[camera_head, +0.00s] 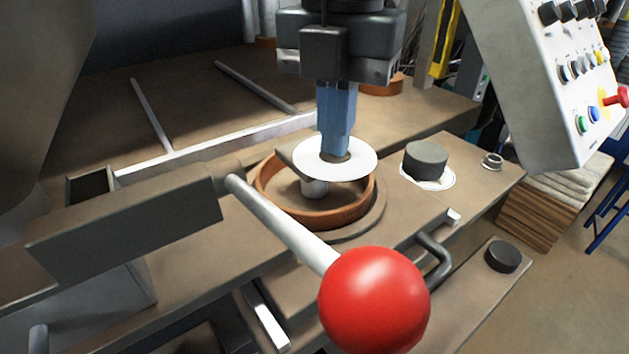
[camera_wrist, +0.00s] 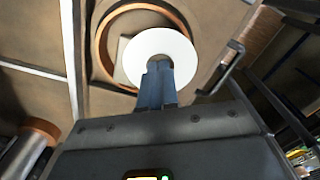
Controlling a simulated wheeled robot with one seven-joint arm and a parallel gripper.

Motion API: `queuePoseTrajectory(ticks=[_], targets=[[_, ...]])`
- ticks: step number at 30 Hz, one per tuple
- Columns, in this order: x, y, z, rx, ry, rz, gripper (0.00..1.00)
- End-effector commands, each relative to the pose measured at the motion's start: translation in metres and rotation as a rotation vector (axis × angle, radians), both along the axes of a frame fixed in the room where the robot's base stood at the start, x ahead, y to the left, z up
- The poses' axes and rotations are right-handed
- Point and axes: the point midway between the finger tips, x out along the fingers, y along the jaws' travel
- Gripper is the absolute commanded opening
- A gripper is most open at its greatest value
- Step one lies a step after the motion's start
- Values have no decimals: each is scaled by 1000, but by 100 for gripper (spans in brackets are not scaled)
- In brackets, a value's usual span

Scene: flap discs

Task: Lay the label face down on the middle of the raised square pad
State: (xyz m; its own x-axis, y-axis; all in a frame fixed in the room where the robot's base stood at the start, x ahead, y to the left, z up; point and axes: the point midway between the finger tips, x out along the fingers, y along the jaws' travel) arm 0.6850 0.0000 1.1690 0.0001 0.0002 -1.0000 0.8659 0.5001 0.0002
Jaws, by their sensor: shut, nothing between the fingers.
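The label (camera_head: 312,163) is a white disc with a round centre hole. It appears flat over the raised square pad (camera_head: 287,156), above the brown ring; contact is not clear. The label covers most of the pad, and a pad corner shows on its left. The label also shows in the wrist view (camera_wrist: 181,50), with the pad's edge (camera_wrist: 121,62) beside it. I cannot tell which face is up. My gripper (camera_head: 335,152) has its blue fingers shut and empty, pointing down at the label's centre. The fingers hide part of the hole; whether the tips touch is unclear.
A dark cylinder (camera_head: 427,158) stands on another white disc (camera_head: 410,176) to the right. A lever with a red ball (camera_head: 374,300) rises in front. A control panel (camera_head: 548,80) overhangs the right side.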

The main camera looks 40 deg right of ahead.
Motion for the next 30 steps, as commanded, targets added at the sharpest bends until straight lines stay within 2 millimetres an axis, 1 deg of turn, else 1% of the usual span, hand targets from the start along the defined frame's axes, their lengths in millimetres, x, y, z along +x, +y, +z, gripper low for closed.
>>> queuePoseTrajectory(ticks=[8, 30], targets=[[0, 0, -4, 0, 0, 0, 0], [6, 3, -5, -1, -1, 0, 0]])
